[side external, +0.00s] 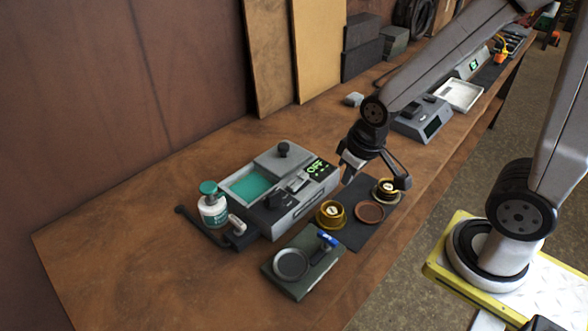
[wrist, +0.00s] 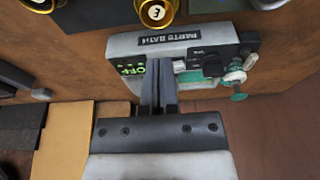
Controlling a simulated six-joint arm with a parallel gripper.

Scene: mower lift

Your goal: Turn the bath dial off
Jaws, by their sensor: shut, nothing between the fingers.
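The parts bath (side external: 312,207) is a grey box with teal liquid in its open part and a grey lid with a black knob. Its label reads PARTS BATH in the wrist view (wrist: 170,40). Its green display (side external: 317,168) reads OFF, also in the wrist view (wrist: 131,69). The black dial (wrist: 211,64) is on the front panel, at the panel's left end in the side view (side external: 279,200). My gripper (side external: 346,174) is shut and empty near the display end. In the wrist view its fingertips (wrist: 161,63) appear between display and dial, hiding part of the panel; contact cannot be told.
A teal-capped bottle (side external: 213,207) stands left of the bath. In front are a dark green block with a round dish (side external: 291,264), a brass cup (side external: 331,214) and a brown dish (side external: 370,212) on a dark mat. Another brass-coloured cup (side external: 386,191) sits near my gripper. The left bench is clear.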

